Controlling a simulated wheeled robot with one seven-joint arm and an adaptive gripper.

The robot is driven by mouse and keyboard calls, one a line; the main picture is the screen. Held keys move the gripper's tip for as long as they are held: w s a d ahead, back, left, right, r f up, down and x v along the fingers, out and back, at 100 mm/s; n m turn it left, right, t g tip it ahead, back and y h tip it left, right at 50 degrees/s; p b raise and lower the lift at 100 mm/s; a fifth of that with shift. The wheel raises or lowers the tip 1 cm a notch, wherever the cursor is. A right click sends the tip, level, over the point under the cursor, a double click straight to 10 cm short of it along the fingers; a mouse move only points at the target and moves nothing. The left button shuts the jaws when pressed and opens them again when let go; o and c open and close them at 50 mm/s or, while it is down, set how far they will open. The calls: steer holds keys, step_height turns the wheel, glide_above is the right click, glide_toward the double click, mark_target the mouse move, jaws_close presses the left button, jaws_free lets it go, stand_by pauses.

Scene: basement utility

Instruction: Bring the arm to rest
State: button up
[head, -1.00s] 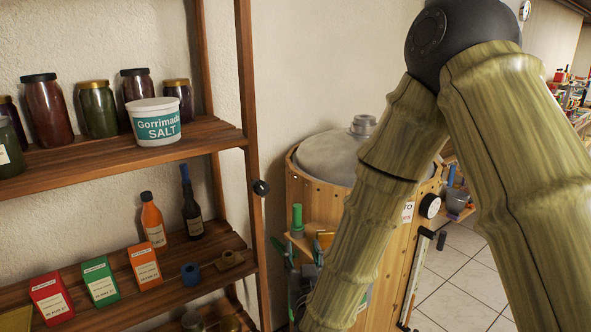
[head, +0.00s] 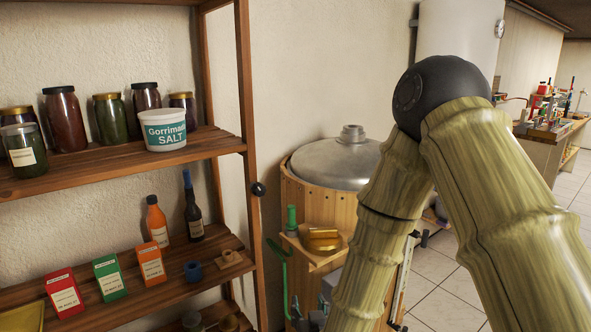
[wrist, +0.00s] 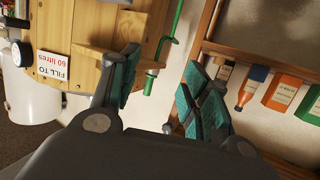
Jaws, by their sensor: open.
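My arm crosses the right half of the head view, bent at a dark round elbow joint. Its forearm runs down and out of the bottom edge, so my gripper is hidden there. In the wrist view my gripper (wrist: 160,88) shows with its two teal-padded fingers spread apart and nothing between them. Beyond the fingers are a wooden vat, a green rod and the shelf, all seen tilted.
A wooden rack (head: 120,158) on the left holds jars, a salt tub (head: 165,131), bottles and several small boxes. A wooden vat (head: 312,207) with a metal lid stands behind my forearm. A cluttered workbench (head: 552,135) is at far right, with tiled floor before it.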

steer(key=s+d+f+g, duration=0.2)
steer(key=s+d+f, duration=0.15)
steer(key=f, duration=0.35)
steer(key=s+d+f+g, duration=0.2)
steer(key=s+f+g, duration=0.15)
steer(key=f, duration=0.45)
steer(key=s+d+f+g, duration=0.3)
steer(key=s+f, duration=0.3)
steer(key=s, duration=0.4)
steer(key=s+d+f+m+g+h, duration=0.1)
steer(key=s+d+f+g, duration=0.2)
steer(key=s, duration=0.7)
steer(key=s+d+f+g, duration=0.3)
steer(key=s+d+f, duration=0.4)
steer(key=s, duration=0.3)
steer(key=shift+f+m+h, duration=0.3)
steer(key=shift+f+h, duration=0.1)
steer(key=shift+f, duration=0.5)
steer(key=shift+d, duration=0.1)
steer(key=shift+d+f, duration=0.1)
steer(key=shift+d, duration=0.15)
